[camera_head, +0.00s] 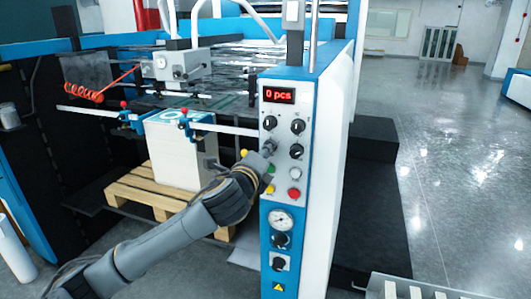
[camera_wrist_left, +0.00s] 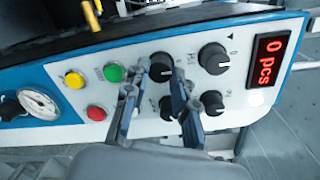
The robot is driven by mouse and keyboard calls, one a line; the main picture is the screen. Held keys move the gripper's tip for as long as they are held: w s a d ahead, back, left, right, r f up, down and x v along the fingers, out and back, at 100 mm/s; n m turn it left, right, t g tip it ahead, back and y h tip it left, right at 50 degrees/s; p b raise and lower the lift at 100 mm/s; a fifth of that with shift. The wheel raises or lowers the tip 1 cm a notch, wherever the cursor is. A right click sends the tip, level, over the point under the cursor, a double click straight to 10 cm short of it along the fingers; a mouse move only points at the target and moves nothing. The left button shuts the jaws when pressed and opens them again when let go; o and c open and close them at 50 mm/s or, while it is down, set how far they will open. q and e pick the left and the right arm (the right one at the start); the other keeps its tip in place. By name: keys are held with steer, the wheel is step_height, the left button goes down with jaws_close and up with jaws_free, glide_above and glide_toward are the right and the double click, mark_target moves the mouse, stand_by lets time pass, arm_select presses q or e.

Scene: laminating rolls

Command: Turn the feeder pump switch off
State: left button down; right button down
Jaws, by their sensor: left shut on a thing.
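The control panel (camera_head: 282,205) is a white and blue column with several black rotary knobs. My left gripper (camera_head: 265,150) reaches its left side at the lower row of knobs. In the left wrist view the left gripper (camera_wrist_left: 162,72) has its fingers on both sides of a black knob (camera_wrist_left: 161,64), shut on it. The knob's pointer and label cannot be read, so I cannot tell its setting or confirm that it is the feeder pump switch. My right gripper is not in view.
Close by are a green button (camera_wrist_left: 113,72), a yellow button (camera_wrist_left: 74,80), a red button (camera_wrist_left: 96,113) and other knobs (camera_wrist_left: 213,58). The red display (camera_head: 278,95) reads 0 pcs. A paper stack (camera_head: 180,155) on a pallet (camera_head: 130,194) stands left.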

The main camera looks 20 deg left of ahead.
arm_select(q)
steer(key=shift+n, duration=0.3)
steer(key=c, duration=1.1)
jaws_free()
steer(key=shift+s, duration=0.1)
steer(key=s, duration=1.1)
steer(key=shift+s+r, duration=0.3)
steer(key=shift+s, duration=0.1)
